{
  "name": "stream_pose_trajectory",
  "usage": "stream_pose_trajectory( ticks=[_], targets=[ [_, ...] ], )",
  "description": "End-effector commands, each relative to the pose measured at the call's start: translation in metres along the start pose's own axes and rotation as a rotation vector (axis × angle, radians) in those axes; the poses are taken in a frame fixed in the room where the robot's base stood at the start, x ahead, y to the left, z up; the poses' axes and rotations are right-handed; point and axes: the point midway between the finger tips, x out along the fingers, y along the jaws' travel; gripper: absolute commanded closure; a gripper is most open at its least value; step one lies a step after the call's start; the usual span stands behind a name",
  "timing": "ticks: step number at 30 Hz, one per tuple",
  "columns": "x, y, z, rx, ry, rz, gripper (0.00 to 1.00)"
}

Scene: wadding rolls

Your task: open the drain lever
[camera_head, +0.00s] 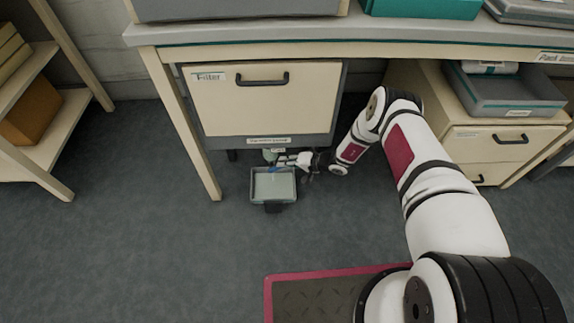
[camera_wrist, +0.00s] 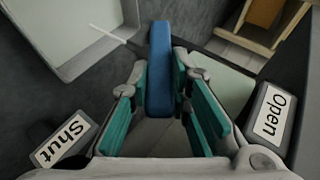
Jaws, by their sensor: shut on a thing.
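The blue drain lever (camera_wrist: 160,45) stands between the teal finger pads of my gripper (camera_wrist: 160,75) in the wrist view, and the gripper is shut on it. A "Shut" label (camera_wrist: 62,140) is at the left of the lever and an "Open" label (camera_wrist: 271,114) is at the right. The lever points between the two, at neither label. In the head view my gripper (camera_head: 284,162) is low under the cabinet front marked "Filter" (camera_head: 262,105), where a small blue spot of the lever (camera_head: 272,168) shows. The lever's pivot is hidden.
A shallow grey tray (camera_head: 273,201) is just below the gripper, near the floor. The bench top (camera_head: 330,30) overhangs the cabinet, with a bench leg (camera_head: 187,135) at the left. A shelf rack (camera_head: 50,155) stands far left and a drawer unit (camera_head: 490,139) right.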

Motion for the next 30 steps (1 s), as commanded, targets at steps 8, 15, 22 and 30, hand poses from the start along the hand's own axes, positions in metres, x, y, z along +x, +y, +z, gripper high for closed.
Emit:
stream_pose_trajectory(
  ticks=[8, 15, 22, 30],
  targets=[
    [0.0, 0.0, -0.002, -0.003, 0.003, 0.006, 1.0],
    [0.0, 0.0, -0.002, -0.002, 0.003, 0.006, 0.62],
    [0.0, -0.001, -0.001, -0.002, 0.001, 0.004, 0.62],
    [-0.013, 0.0, -0.002, -0.001, 0.002, 0.005, 0.62]
  ],
)
